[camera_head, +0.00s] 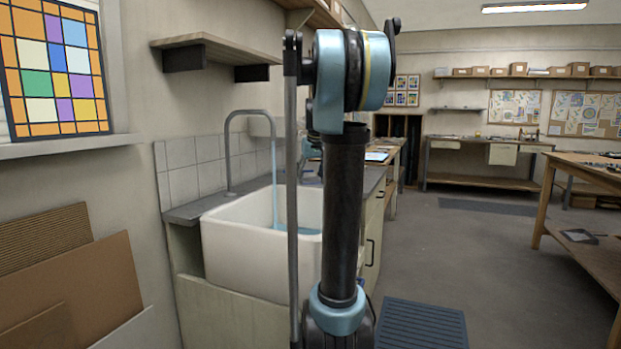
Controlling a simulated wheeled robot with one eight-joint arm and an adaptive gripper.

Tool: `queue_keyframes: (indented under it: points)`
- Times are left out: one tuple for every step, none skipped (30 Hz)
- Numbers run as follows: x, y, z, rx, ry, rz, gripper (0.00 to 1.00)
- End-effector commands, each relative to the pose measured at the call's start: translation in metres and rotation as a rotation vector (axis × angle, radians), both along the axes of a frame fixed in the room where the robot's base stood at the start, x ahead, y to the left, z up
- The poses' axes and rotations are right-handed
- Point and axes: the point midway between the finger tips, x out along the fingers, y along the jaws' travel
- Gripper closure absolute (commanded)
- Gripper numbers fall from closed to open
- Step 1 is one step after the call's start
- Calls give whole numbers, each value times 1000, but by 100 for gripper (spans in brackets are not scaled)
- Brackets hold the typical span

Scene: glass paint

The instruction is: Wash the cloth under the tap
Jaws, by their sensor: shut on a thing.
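The tap (229,150) is a tall grey arched pipe at the back left of the white sink (250,253). A thin blue stream of water (274,175) runs from its spout down into the basin. Blue water (305,231) shows inside the sink near the right. My own arm stands upright in front and hides the right part of the sink. I do not see the cloth.
A grey worktop (190,212) borders the sink, with a tiled splashback (183,180) behind. A wooden shelf (210,45) hangs above. Boards (72,280) lean at the left wall. A dark mat (421,323) lies on the floor. A wooden table (588,168) stands at right; the floor between is clear.

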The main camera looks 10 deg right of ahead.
Motion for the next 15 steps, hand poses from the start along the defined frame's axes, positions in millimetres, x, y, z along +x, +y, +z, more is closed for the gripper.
queue_keyframes:
  points:
    - [3,4,-1,0,0,3,69]
    - [4,6,-1,-1,0,4,69]
    - [6,9,-2,0,0,4,69]
    - [7,10,-2,0,0,4,69]
    - [9,12,-3,0,0,4,69]
    - [11,15,-3,1,0,4,69]
    - [13,17,-4,1,0,4,69]
    - [14,18,-4,0,0,4,69]
    - [16,21,-5,0,0,4,69]
    - [18,23,-5,0,0,4,69]
    - [19,25,-6,0,0,4,69]
    - [21,27,-7,0,0,3,69]
    - [22,28,-7,0,0,3,69]
    - [24,30,-8,0,0,3,69]
    - [26,33,-8,-1,0,4,69]
